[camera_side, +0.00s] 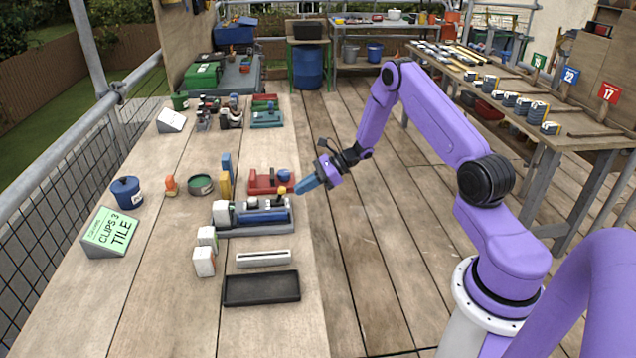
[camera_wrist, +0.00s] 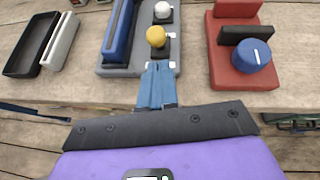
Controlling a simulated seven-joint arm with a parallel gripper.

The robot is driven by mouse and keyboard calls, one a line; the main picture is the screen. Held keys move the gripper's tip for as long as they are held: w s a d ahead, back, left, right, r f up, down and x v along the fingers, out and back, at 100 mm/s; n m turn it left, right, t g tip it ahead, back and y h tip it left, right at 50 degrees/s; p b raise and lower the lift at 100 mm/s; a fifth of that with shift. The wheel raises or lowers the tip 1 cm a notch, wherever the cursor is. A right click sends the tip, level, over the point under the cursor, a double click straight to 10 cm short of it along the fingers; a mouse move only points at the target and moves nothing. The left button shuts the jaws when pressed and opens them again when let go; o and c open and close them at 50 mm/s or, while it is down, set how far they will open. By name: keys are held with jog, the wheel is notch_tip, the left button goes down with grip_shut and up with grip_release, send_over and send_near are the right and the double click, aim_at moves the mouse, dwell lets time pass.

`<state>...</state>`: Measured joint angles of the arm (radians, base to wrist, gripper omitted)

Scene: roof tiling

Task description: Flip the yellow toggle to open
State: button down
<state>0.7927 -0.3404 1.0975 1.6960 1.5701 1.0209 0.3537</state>
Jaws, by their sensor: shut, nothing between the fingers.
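The yellow toggle (camera_wrist: 156,36) is a round knob on a black base, on a grey fixture (camera_wrist: 112,70) near the bench edge. It also shows in the side view (camera_side: 282,190). A white knob (camera_wrist: 162,10) on its own black base stands beside it, and a blue bar (camera_wrist: 119,30) lies along the fixture. My gripper (camera_wrist: 158,66) has blue fingers, shut together and empty. In the wrist view the tips are just short of the toggle; I cannot tell whether they touch it. In the side view the gripper (camera_side: 300,190) is at the bench edge, right beside the toggle.
A red block with a blue knob (camera_wrist: 251,54) stands beside the fixture. A black tray (camera_side: 262,288) and a white holder (camera_side: 263,258) lie on the near side. A green "CLIPS 3 TILE" sign (camera_side: 112,232) stands at left.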

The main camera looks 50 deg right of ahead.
jog(key=shift+w+a+r, duration=0.25)
jog(key=shift+w+a, duration=0.3)
jog(key=shift+a, duration=0.15)
jog(key=shift+w+a+r+g+h, duration=0.25)
jog(key=shift+r+g+h, duration=0.15)
jog(key=shift+g+h, duration=0.15)
jog(key=shift+w+a+r+g+h, duration=0.35)
jog(key=shift+r+g+h, duration=0.1)
jog(key=shift+g+h, duration=0.2)
jog(key=shift+w+a+r+g+h, duration=0.5)
jog(key=shift+w+a+g+h, duration=0.25)
jog(key=shift+g+h, duration=0.3)
jog(key=shift+r, duration=0.15)
jog(key=shift+r, duration=0.65)
